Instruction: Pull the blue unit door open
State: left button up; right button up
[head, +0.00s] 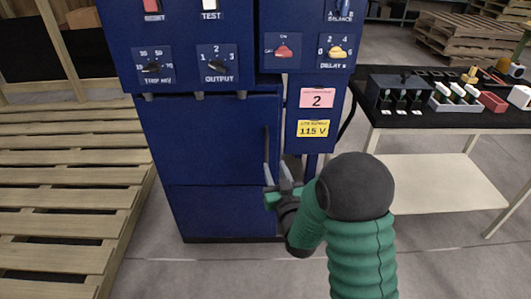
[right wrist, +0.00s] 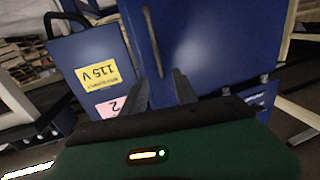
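The blue unit (head: 226,212) stands in the middle of the head view. Its blue door (head: 205,140) is below the control panel and looks shut or nearly shut. A dark upright handle (head: 266,145) is near the door's right edge; it also shows in the right wrist view (right wrist: 150,30). My right gripper (head: 277,173) is at the lower end of the handle. In the right wrist view its two fingers (right wrist: 159,80) are apart, with the handle's lower end ahead between the tips. I cannot tell whether they touch it. My left gripper is not in view.
A narrow blue panel with a pink "2" label (head: 317,98) and yellow "115 V" label (head: 313,128) is right of the door. A table (head: 440,122) with small devices stands further right. A slatted wooden pallet (head: 60,190) is at left. Bare floor lies before the unit.

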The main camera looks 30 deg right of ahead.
aim_at(267, 146)
jog(key=b+x, duration=0.1)
jog(key=x, duration=0.3)
jog(key=b+x, duration=0.1)
jog(key=x, duration=0.3)
jog(key=b+x, duration=0.1)
jog(key=x, duration=0.3)
jog(key=shift+d+f, duration=0.1)
jog(key=shift+f, duration=0.15)
jog(key=shift+w+d+r, duration=0.1)
jog(key=shift+w+d, duration=0.05)
jog(key=shift+w, duration=0.15)
grip_shut()
dwell(0.4)
